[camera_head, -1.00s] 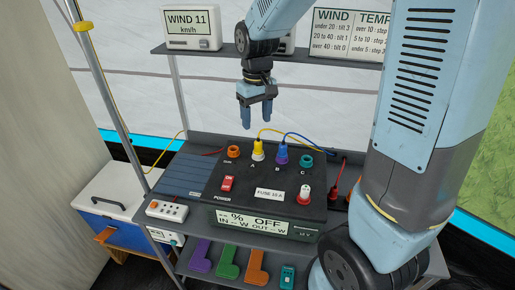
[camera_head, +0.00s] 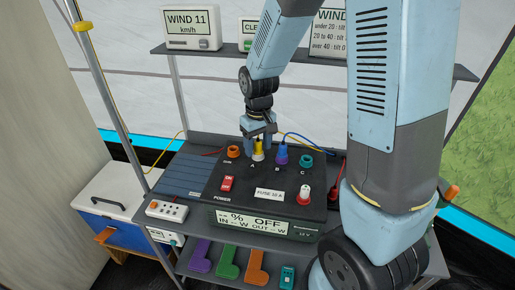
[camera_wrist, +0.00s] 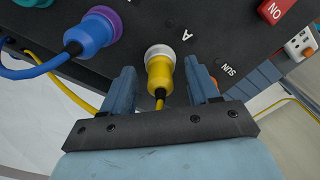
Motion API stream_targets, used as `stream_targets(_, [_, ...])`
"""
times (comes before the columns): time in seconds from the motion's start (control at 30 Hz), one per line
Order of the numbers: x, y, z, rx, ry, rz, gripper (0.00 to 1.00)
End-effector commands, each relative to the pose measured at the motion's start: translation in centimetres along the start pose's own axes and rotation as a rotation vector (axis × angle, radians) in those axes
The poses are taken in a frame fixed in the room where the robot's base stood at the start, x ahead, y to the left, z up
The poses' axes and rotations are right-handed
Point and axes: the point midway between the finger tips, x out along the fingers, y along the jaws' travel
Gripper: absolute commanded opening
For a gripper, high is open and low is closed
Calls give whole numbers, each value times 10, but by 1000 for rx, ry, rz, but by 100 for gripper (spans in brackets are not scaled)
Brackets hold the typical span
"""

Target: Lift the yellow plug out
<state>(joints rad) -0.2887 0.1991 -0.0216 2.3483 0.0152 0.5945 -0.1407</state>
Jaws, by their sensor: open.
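The yellow plug (camera_head: 258,152) sits in the socket marked A on the dark power box (camera_head: 231,203). In the wrist view the yellow plug (camera_wrist: 160,68) has a pale ring at its base and a yellow cable. My gripper (camera_head: 259,146) is above the box at the plug. In the wrist view my gripper (camera_wrist: 160,82) is open, with one finger on each side of the plug. A gap shows between the plug and each finger.
The blue plug (camera_head: 281,155) stands close by in socket B, its cable curving back. An orange socket (camera_head: 233,151) and a teal socket (camera_head: 306,161) flank them. A red switch (camera_head: 227,184) and a white-topped fuse knob (camera_head: 304,194) stand in front. A shelf (camera_head: 350,66) runs behind.

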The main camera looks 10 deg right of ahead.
Motion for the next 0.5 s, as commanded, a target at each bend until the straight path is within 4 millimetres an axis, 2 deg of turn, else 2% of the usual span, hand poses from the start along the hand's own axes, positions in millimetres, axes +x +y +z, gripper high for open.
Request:
stream_targets(0.17, [0,0,0,0,0,0,60])
stream_targets(0.5, [0,0,0,-1,0,0,28])
